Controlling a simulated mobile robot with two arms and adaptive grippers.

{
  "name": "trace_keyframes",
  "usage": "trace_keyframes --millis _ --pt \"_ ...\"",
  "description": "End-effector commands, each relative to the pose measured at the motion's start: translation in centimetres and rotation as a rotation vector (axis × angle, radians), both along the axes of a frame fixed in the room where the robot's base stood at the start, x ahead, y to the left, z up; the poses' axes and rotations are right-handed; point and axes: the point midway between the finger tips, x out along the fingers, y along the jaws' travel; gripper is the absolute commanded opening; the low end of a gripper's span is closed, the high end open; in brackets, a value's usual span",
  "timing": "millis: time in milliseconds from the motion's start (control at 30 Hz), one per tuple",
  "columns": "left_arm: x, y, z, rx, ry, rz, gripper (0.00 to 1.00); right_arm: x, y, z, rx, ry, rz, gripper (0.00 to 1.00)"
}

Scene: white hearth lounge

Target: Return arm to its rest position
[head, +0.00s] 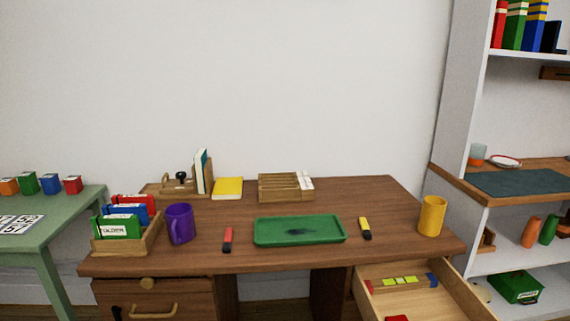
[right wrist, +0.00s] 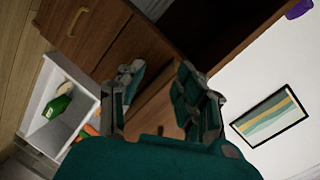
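My right gripper (right wrist: 157,78) shows in the right wrist view with its two dark green and grey fingers apart. Nothing is between them. Behind them is brown wood furniture, seen at a tilt. Neither gripper shows in the head view, and my left gripper is in no view. The brown desk (head: 205,255) stands in front of me in the head view, with no arm over it.
The desk bears a green tray (head: 299,230), a purple mug (head: 180,224), a yellow cup (head: 432,216) and a folder box (head: 128,245). A drawer (head: 463,291) is open at front right. White shelves (head: 460,90) stand right, a green table (head: 60,219) left.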

Motion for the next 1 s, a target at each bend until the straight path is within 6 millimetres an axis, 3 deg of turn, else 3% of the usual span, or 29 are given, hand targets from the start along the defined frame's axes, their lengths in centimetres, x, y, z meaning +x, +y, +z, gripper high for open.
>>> trace_keyframes --millis 100,267,433,700,833,1000 --pt "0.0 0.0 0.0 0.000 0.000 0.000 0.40 -0.4 3.4 -3.2 -0.235 0.162 0.188 0.34" --pt "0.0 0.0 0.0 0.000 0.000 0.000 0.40 -2.5 5.4 -7.3 -0.546 0.379 0.425 0.34" --pt "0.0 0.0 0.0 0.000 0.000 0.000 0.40 -4.9 5.0 -9.8 -0.770 0.559 0.601 0.34" --pt "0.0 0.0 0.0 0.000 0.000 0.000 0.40 -8.3 3.2 -11.2 -0.983 0.782 0.790 0.34" --pt "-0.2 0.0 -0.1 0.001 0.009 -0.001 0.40 -9.6 2.4 -11.3 -1.034 0.861 0.852 0.34" --pt "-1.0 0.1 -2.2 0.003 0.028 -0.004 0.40 -10.4 2.4 -13.5 -1.027 0.874 0.863 0.34"
